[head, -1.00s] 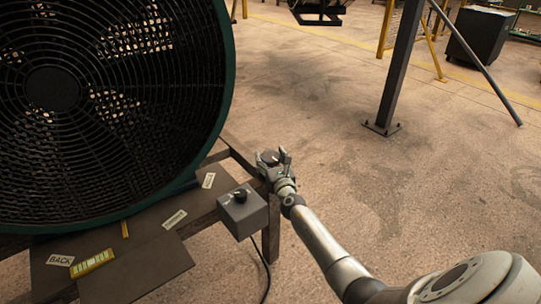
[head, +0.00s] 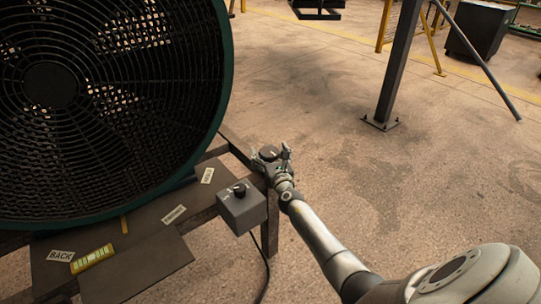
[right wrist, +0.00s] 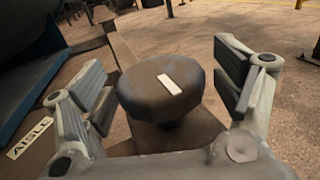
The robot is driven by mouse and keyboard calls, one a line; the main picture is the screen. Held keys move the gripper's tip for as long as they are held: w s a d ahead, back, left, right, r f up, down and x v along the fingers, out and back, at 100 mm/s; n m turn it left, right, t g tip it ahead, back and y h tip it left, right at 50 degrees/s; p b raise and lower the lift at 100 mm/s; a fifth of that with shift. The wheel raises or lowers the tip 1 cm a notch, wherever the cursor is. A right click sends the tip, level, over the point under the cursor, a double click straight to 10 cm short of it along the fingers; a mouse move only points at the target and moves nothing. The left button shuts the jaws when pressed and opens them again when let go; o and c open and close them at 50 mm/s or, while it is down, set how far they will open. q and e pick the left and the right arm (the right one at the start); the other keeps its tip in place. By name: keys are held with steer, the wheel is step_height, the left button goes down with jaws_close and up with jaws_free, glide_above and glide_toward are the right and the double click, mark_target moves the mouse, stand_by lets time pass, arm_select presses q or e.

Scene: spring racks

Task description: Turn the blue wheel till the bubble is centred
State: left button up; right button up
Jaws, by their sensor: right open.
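A dark round wheel (right wrist: 160,90) with a white mark on top stands on a post at the table corner. In the head view the wheel (head: 268,152) is small and partly behind my gripper. My right gripper (head: 271,158) is open, with one finger on each side of the wheel. In the right wrist view a gap shows between each finger and the wheel. A yellow spirit level (head: 92,258) lies by the BACK label at the lower left. Its bubble is too small to place. My left gripper is not in view.
A large round caged fan (head: 110,100) stands on the dark table (head: 150,262). A grey box (head: 243,208) with a black knob and a cable sits near my right forearm. A steel post (head: 392,75) rises farther back.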

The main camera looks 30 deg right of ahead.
mark_target(272, 160)
steer(key=v, duration=0.6)
steer(key=shift+s+a, duration=0.2)
steer(key=shift+s, duration=0.5)
